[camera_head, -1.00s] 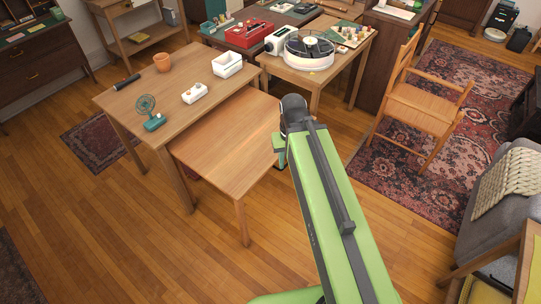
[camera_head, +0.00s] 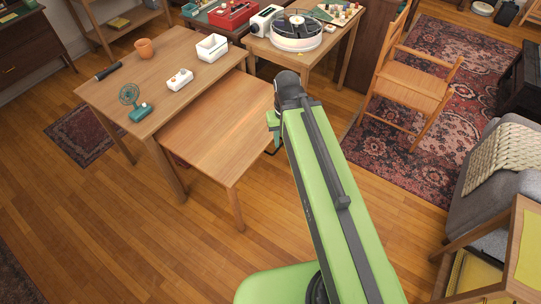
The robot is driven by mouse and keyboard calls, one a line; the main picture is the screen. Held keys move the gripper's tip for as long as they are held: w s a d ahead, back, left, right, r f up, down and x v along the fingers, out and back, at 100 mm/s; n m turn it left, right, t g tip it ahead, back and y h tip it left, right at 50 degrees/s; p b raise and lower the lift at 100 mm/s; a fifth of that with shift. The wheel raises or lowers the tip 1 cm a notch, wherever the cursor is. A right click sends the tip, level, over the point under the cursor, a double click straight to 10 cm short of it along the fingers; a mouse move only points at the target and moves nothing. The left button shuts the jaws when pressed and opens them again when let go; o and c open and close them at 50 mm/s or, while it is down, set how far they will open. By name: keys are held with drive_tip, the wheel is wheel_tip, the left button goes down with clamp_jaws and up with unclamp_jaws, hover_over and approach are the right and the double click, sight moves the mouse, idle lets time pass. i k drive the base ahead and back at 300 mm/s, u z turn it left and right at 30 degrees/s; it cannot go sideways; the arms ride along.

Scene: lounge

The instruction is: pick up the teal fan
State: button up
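The teal fan (camera_head: 130,96) stands upright near the left front part of the wooden table (camera_head: 105,88), its round caged head above a teal base. My green arm reaches up from the bottom of the view, and its end is at the right edge of the lower wooden table (camera_head: 222,130). My gripper is mostly hidden behind the arm's dark end joint; only a small green and dark part shows there, so its fingers cannot be made out. It is well to the right of the fan and apart from it.
Around the fan are a white device (camera_head: 180,79), a white bin (camera_head: 212,47), a terracotta pot (camera_head: 144,48) and a dark cylinder (camera_head: 108,72). A turntable-like device (camera_head: 296,32) stands on another table. A wooden chair (camera_head: 412,88) is at right. The floor at front left is clear.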

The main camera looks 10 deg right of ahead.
sight(130, 95)
drive_tip(key=z, duration=0.35)
drive_tip(key=k, duration=0.35)
drive_tip(key=u, duration=1.75)
drive_tip(key=i, duration=1.4)
drive_tip(key=u, duration=0.75)
drive_tip(key=i, duration=0.65)
drive_tip(key=u, duration=0.4)
